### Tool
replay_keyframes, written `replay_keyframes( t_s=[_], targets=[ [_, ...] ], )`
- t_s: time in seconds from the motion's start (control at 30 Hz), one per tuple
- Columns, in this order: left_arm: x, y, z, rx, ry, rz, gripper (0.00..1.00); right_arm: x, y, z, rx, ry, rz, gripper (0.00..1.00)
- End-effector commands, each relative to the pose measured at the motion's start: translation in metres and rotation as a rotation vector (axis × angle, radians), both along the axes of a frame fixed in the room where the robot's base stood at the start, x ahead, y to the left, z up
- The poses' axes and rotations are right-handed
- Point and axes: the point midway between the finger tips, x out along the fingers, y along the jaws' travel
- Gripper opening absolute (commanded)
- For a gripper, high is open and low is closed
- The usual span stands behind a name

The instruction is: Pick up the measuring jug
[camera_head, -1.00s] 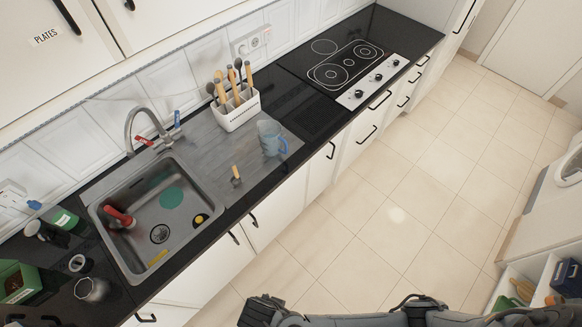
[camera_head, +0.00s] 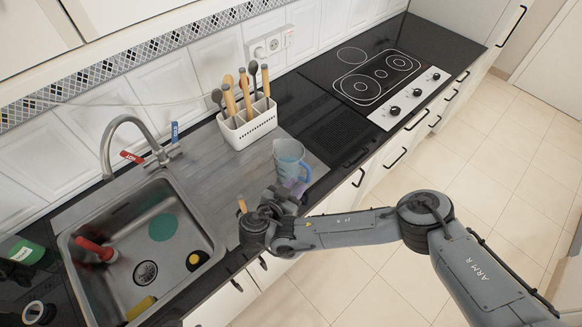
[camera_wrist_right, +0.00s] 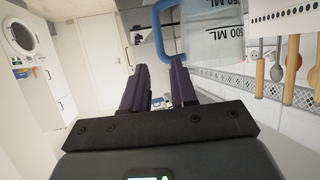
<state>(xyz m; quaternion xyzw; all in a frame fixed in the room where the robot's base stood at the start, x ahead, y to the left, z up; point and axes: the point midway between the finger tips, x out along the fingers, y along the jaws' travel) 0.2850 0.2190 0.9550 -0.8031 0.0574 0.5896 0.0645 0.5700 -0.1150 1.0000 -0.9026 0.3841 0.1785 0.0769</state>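The measuring jug (camera_head: 288,157) is clear bluish plastic with a blue handle. It stands upright on the grey drainboard beside the sink. My right gripper (camera_head: 291,196) is just in front of the jug, on its handle side. In the right wrist view the two dark fingers (camera_wrist_right: 158,72) are spread apart with nothing held between them. The jug (camera_wrist_right: 218,35) shows its volume marks at the top there, and its blue handle (camera_wrist_right: 166,38) loops just past the fingertips. Whether the fingers touch the handle is unclear. My left gripper is not in view.
A white utensil holder (camera_head: 247,125) with wooden-handled tools stands behind the jug. A small wooden-handled item (camera_head: 242,203) is left of my gripper. The sink (camera_head: 143,255) is on the left, the hob (camera_head: 378,77) on the right.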

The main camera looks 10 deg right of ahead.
Motion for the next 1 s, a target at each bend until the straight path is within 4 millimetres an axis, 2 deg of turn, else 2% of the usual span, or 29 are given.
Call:
replay_keyframes(
  t_s=[0.23,0.53,0.8,1.0],
  targets=[
    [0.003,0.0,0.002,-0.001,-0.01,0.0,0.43,0.021,-0.023,-0.013,0.0,0.001,-0.002,0.27],
    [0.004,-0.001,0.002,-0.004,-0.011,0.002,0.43,0.032,-0.034,-0.02,0.0,0.002,-0.001,0.27],
    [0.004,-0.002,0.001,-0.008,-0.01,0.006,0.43,0.054,-0.056,-0.035,0.001,0.002,-0.001,0.27],
    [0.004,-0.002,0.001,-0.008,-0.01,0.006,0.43,0.061,-0.063,-0.038,0.0,0.001,0.0,0.27]
  ],
)
